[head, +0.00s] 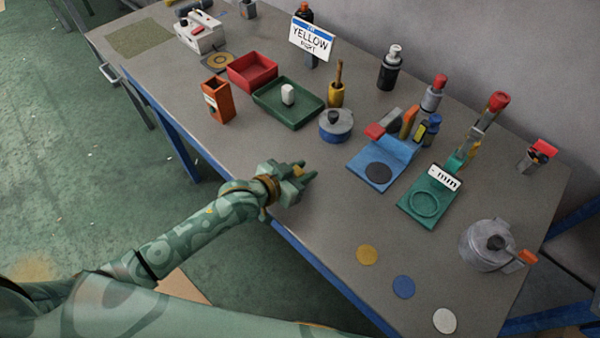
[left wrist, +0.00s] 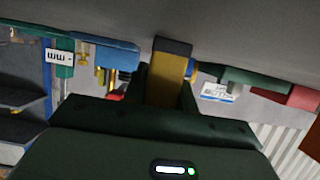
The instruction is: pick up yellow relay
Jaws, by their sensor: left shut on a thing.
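The yellow relay (left wrist: 168,75) is a small yellow block with a dark end. In the left wrist view it stands between the two fingers of my left gripper (left wrist: 172,88), which is shut on it. In the head view my left gripper (head: 298,180) is low over the front part of the grey table, and only a small yellow bit of the relay (head: 298,170) shows between the fingers. I cannot tell whether the relay touches the table. My right gripper is not in view.
The grey table (head: 320,235) is clear around the gripper. A blue stand (head: 360,178) and a green stand (head: 415,208) are to the right.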

